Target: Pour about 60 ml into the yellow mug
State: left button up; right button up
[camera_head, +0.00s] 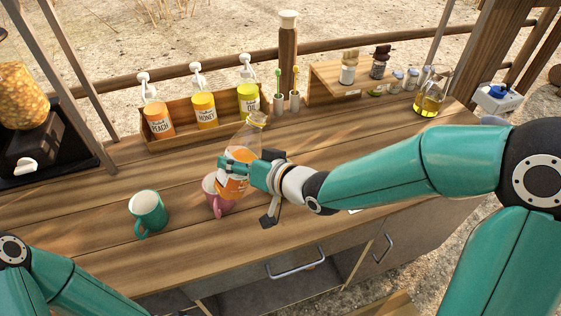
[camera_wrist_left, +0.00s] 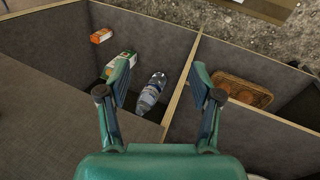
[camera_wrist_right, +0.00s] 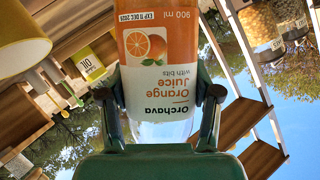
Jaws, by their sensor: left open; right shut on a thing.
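My right gripper (camera_head: 262,177) is shut on the orange juice bottle (camera_head: 238,160), which is close to upright with its neck up, leaning right. Its label fills the right wrist view (camera_wrist_right: 160,75). A yellow, mug-like cylinder (camera_wrist_right: 22,40) shows partly at the upper left of that view; in the head view no yellow mug is visible, and my right gripper may hide it. A pink mug (camera_head: 212,204) is partly covered by the bottle. A green mug (camera_head: 148,210) stands to its left. My left gripper (camera_wrist_left: 158,90) is open and empty above an open cabinet.
A rack (camera_head: 165,142) at the back holds peach, honey and oil pump bottles. Jars stand on a small shelf (camera_head: 325,83), with an oil flask (camera_head: 430,100) to the right. The cabinet below holds a water bottle (camera_wrist_left: 152,90), cartons and a basket (camera_wrist_left: 240,92).

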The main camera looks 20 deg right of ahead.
aim_at(246, 180)
jog(key=shift+m+y+p, duration=0.4)
jog(key=shift+m+p, duration=0.4)
jog(key=shift+p, duration=0.4)
jog(key=shift+s+a+f+m+y+p, duration=0.15)
jog(key=shift+a+m+y+p, duration=0.05)
jog(key=shift+m+y+p, duration=0.1)
jog(key=shift+s+a+f+m+y, duration=0.15)
jog(key=shift+a+f+m+y, duration=0.3)
jog(key=shift+m, duration=0.25)
jog(key=shift+a+f, duration=0.1)
jog(key=shift+f, duration=0.25)
jog(key=shift+s+a+f+m+y, duration=0.1)
jog(key=shift+a+f+m+y, duration=0.1)
jog(key=shift+f+m+y, duration=0.3)
jog(key=shift+s+a+f+m+y, duration=0.1)
jog(key=shift+a+f+m+y, duration=0.1)
jog(key=shift+f+m, duration=0.45)
jog(key=shift+w+d+r+m, duration=0.1)
jog(key=shift+r+m, duration=0.15)
jog(key=shift+m, duration=0.1)
jog(key=shift+d+b, duration=0.15)
jog(key=shift+b, duration=0.15)
jog(key=shift+w+d+r+m+y, duration=0.15)
jog(key=shift+m+y, duration=0.1)
jog(key=shift+m, duration=0.25)
jog(key=shift+m+t+y+b, duration=0.3)
jog(key=shift+m+b, duration=0.05)
jog(key=shift+m, duration=0.35)
